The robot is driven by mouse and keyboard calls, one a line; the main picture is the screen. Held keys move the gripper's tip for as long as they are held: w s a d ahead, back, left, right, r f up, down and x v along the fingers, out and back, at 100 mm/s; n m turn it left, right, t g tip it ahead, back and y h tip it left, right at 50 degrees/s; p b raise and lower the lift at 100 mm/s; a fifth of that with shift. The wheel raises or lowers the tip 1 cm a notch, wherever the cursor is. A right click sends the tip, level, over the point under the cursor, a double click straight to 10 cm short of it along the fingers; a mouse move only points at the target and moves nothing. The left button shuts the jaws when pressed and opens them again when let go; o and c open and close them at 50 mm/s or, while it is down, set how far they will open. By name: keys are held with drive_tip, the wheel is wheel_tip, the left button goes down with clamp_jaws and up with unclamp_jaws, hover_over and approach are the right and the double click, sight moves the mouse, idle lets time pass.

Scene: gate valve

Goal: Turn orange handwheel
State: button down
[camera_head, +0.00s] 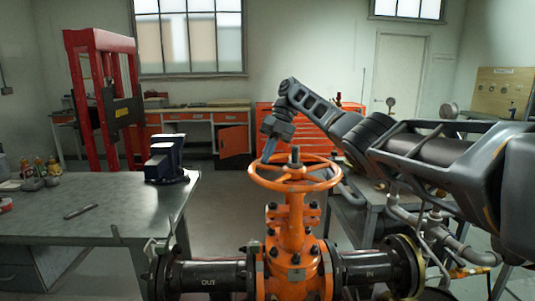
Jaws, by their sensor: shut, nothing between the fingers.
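The orange handwheel (288,187) sits level on top of the orange gate valve (293,230), with a dark stem nut at its hub. The valve stands upright between two black flanged pipes marked OUT and IN. My arm reaches in from the right, above and behind the wheel, and bends down at the wrist. My gripper (267,156) points down at the far left part of the wheel rim, shut and empty. Its tips look close to the rim or just inside it; I cannot tell if they touch.
A grey metal table (100,215) with a blue vise (166,162) stands at the left. A red press (103,95) and a workbench (205,118) are behind. A grey stand with gauges and pipes (470,253) crowds the right side. The space above the wheel's left is clear.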

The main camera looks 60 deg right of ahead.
drive_tip(key=shift+w+a+f, duration=0.15)
drive_tip(key=shift+a+f, duration=0.1)
drive_tip(key=shift+f, duration=0.05)
drive_tip(key=v, duration=0.8)
drive_tip(key=shift+p, duration=0.35)
